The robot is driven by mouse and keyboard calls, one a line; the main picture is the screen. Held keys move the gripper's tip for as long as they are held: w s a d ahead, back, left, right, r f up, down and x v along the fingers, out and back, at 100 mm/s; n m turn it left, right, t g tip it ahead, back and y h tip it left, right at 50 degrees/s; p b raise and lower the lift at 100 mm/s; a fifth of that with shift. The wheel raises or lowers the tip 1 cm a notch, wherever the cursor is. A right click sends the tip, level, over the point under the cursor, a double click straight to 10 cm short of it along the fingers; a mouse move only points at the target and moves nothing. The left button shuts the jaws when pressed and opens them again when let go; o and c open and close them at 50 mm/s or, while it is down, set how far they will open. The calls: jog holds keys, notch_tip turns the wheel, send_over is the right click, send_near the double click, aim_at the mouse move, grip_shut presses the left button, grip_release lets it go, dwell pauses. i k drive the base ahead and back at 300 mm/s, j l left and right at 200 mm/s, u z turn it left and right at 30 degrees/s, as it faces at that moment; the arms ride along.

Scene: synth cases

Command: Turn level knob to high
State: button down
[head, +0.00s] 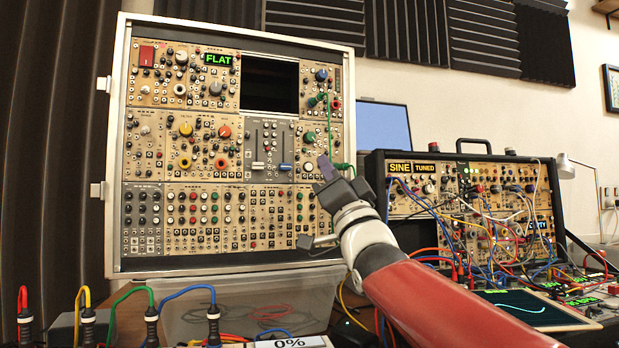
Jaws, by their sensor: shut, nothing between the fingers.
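A large pale-framed synth case (240,28) stands upright at the left of the head view, full of beige panels with many knobs and jacks. No label that I can read names a level knob, so I cannot tell which one it is. A green knob (309,137) sits on the right of the middle row, just above and left of my fingertips. My gripper (324,164) is shut and empty in front of the case's lower right part. I cannot tell whether it touches the panel. My gripper and wrist hide part of the lower right panels.
A green cable (329,125) hangs close to my fingertips. A dark second case (462,157) with many patch cables stands at the right. Coloured plugs line the front left. A laptop (385,127) stands behind.

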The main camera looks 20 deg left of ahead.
aim_at(320, 76)
jog(key=k+l, duration=0.45)
jog(key=l, duration=0.25)
jog(key=k+l, duration=0.25)
jog(key=l, duration=0.1)
